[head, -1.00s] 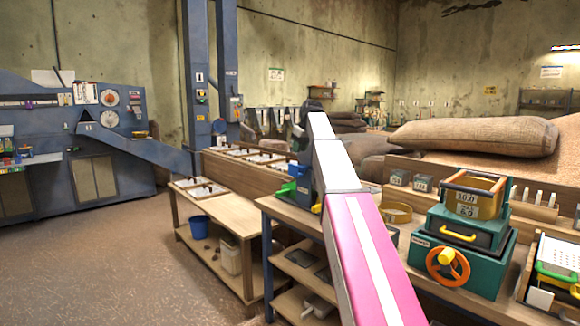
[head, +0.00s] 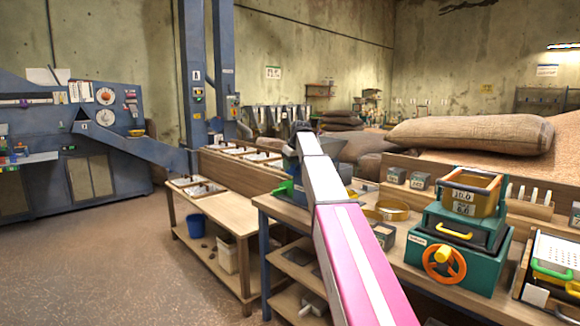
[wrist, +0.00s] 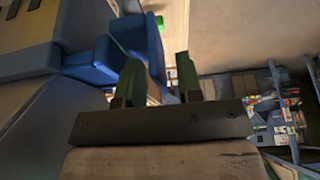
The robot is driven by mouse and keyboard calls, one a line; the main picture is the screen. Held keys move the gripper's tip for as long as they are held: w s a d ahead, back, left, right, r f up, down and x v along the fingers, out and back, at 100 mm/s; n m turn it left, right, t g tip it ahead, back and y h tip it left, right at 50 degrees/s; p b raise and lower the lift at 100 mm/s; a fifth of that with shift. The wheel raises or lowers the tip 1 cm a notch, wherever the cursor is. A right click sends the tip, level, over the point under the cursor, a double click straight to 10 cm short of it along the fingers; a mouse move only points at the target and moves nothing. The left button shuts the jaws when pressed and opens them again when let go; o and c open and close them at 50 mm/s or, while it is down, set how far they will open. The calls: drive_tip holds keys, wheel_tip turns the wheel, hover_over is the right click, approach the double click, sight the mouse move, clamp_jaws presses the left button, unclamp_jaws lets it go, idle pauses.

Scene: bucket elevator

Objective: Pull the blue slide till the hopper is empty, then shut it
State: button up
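The hopper (head: 333,147) is a blue-grey unit on the bench, largely hidden behind my pink and white arm. A bright green part (head: 284,187) sticks out at its left side. I cannot tell which blue part is the slide, nor see the hopper's contents. My gripper's two dark green fingers stand apart with nothing visibly clamped between them. In the head view the fingers are hidden.
A teal machine (head: 455,250) with an orange handwheel stands right of my arm. A yellow ring (head: 392,210) lies on the bench between them. A low wooden bench (head: 225,218) with trays is at left, a blue bucket (head: 196,226) beneath it. The left floor is clear.

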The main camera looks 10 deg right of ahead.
clamp_jaws()
drive_tip(key=s+a, duration=0.1)
drive_tip(key=a, duration=0.1)
drive_tip(key=s+a, duration=0.2)
unclamp_jaws()
drive_tip(key=shift+a, duration=0.15)
drive_tip(key=shift+w, duration=0.1)
drive_tip(key=v, duration=1)
drive_tip(key=shift+s+r, duration=0.2)
drive_tip(key=shift+r, duration=0.15)
